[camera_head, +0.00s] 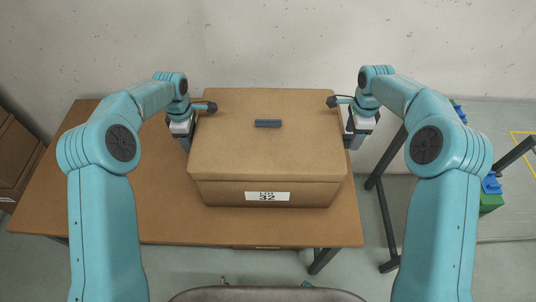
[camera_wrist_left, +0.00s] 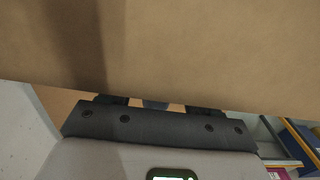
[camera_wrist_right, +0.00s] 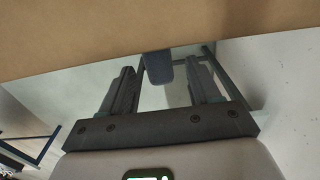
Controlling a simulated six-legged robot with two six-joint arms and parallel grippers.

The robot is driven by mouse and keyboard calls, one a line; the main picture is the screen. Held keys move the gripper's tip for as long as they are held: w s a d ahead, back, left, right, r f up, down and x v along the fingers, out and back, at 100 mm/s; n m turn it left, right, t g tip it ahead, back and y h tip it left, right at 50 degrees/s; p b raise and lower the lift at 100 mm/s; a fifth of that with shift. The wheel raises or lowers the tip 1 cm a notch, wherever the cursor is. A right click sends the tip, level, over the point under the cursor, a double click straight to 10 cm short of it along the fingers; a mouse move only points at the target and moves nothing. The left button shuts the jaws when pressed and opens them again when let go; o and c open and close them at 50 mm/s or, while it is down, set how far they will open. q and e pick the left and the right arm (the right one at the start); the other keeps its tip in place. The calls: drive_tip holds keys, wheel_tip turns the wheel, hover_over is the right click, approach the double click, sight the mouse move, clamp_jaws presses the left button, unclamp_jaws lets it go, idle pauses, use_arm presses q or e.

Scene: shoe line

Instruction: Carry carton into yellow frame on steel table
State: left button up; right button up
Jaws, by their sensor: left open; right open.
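The carton (camera_head: 267,145) is a large closed brown box with a label reading 32 and a dark strip on its lid. It stands upright on a brown table (camera_head: 150,220). My left gripper (camera_head: 186,145) is at its left side and my right gripper (camera_head: 350,142) at its right side. Both are open; contact with the carton is unclear. The carton's side fills the top of the left wrist view (camera_wrist_left: 160,45) and the right wrist view (camera_wrist_right: 110,35). The right fingers are clearly apart; the left fingertips are mostly hidden. Part of the yellow frame (camera_head: 521,152) shows at the far right on the grey steel table (camera_head: 494,116).
Blue and green items (camera_head: 490,200) are at the steel table's near left edge, partly behind my right arm. Dark metal legs and bars (camera_head: 385,205) stand in the gap between the tables. Other brown boxes (camera_head: 15,160) are at the far left. A wall is behind.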

use_arm(q)
drive_tip(key=shift+w+f, duration=0.15)
drive_tip(key=shift+f, duration=1.65)
use_arm(e)
drive_tip(key=shift+w+f, duration=0.1)
drive_tip(key=shift+f, duration=1.7)
use_arm(q)
drive_tip(key=shift+s+r, duration=0.2)
drive_tip(key=shift+s, duration=0.05)
use_arm(e)
drive_tip(key=shift+s+r, duration=0.2)
drive_tip(key=shift+s, duration=0.05)
use_arm(q)
drive_tip(key=shift+w+f, duration=0.15)
drive_tip(key=c, duration=0.8)
use_arm(e)
drive_tip(key=shift+w+f, duration=0.1)
drive_tip(key=shift+w, duration=0.05)
drive_tip(key=c, duration=0.8)
use_arm(q)
clamp_jaws()
use_arm(e)
clamp_jaws()
